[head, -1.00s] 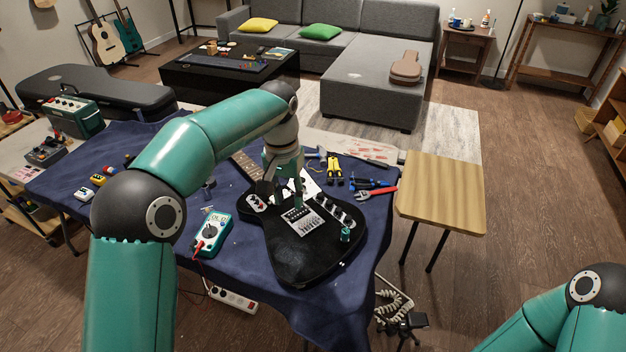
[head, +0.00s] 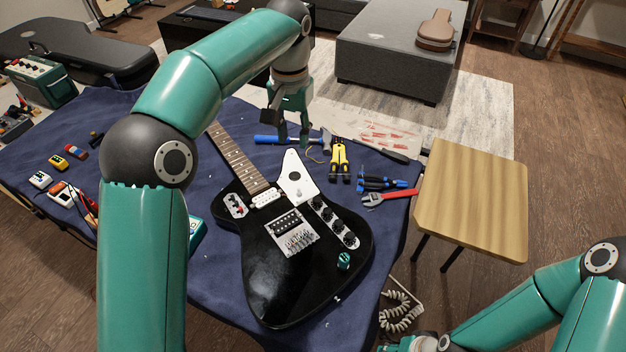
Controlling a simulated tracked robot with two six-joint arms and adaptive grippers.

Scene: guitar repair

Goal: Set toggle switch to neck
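A black electric guitar (head: 290,265) lies on the blue cloth with its neck pointing to the upper left. A small white switch plate (head: 236,206) with red marks sits on its left upper body; the toggle's position is too small to tell. My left gripper (head: 292,143) hangs fingers down beyond the guitar's body, near the hammer, apart from the switch plate. Its two fingers are spread with nothing between them. My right gripper (head: 398,346) shows only partly at the bottom edge; its fingers are hidden.
Small pedals (head: 58,161) lie at the left. A wooden stool (head: 472,200) stands at the right. A coiled cable (head: 402,312) hangs nearby.

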